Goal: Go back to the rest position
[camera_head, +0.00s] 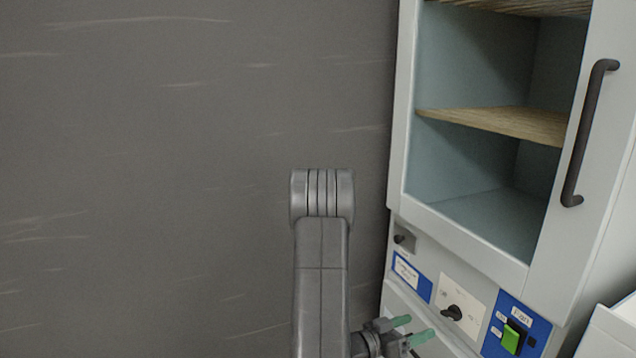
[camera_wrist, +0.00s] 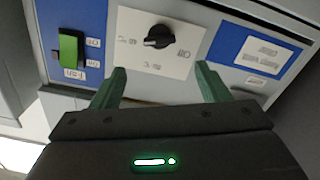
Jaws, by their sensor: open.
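My gripper (camera_head: 411,332) is at the bottom of the head view, in front of the lower panel of a white cabinet. In the wrist view its two green fingers (camera_wrist: 157,88) are spread apart with nothing between them. Past the fingertips is a white plate with a black rotary knob (camera_wrist: 159,37); the knob also shows in the head view (camera_head: 453,313). The fingers look apart from the knob. My grey arm stands upright in the middle of the head view.
The cabinet (camera_head: 403,120) has wooden shelves (camera_head: 500,123) that look empty and a door with a dark handle (camera_head: 588,132). A green switch (camera_head: 510,338) labelled Fan sits right of the knob. A blue label plate (camera_head: 411,277) is left of it. The grey wall (camera_head: 180,180) side is clear.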

